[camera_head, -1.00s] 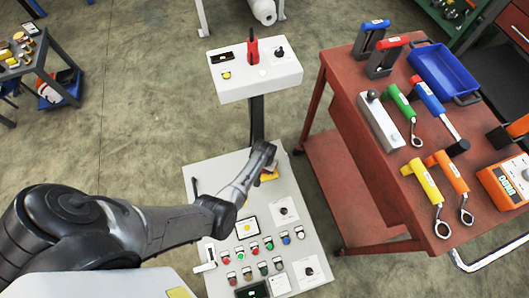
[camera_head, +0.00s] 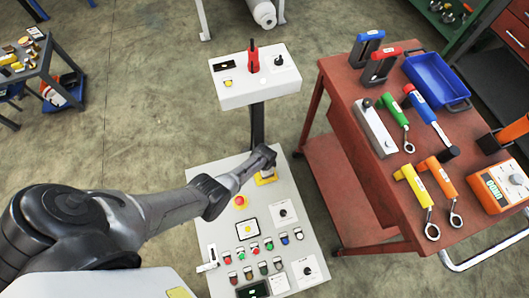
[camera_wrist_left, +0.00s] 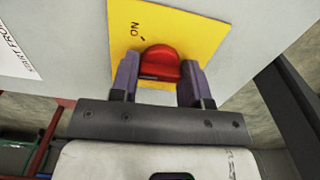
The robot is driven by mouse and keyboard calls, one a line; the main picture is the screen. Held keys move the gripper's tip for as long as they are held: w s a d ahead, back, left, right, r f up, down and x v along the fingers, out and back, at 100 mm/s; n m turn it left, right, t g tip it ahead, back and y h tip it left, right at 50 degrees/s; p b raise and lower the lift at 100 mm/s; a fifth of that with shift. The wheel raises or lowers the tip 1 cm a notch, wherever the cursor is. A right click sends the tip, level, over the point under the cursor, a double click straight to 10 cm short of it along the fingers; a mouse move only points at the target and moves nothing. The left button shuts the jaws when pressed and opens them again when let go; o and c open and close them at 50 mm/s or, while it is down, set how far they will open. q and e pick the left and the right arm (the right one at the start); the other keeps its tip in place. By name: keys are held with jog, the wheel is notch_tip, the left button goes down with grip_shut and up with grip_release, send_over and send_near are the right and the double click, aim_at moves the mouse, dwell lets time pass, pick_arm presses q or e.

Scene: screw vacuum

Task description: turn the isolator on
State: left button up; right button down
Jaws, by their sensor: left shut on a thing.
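The isolator is a red knob (camera_wrist_left: 160,62) on a yellow plate (camera_wrist_left: 210,28) in the left wrist view, with "ON" printed upside down above and left of the knob. My left gripper (camera_wrist_left: 158,78) has one finger on each side of the knob and is shut on it. In the head view the yellow plate (camera_head: 267,180) shows at the top right of the grey panel (camera_head: 205,245), with my left gripper (camera_head: 264,170) over it. The gripper hides the knob there. My right gripper is not in view.
A red tool table (camera_head: 345,120) with several tools stands close on the right.

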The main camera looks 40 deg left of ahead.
pick_arm(q)
jog(key=m, duration=0.4)
jog(key=shift+m, duration=0.3)
jog(key=m, duration=0.4)
jog(key=shift+m, duration=0.4)
jog(key=o, duration=0.9)
jog(key=shift+p, duration=0.3)
jog(key=shift+r+p, duration=4.55)
jog(key=shift+r, duration=2.35)
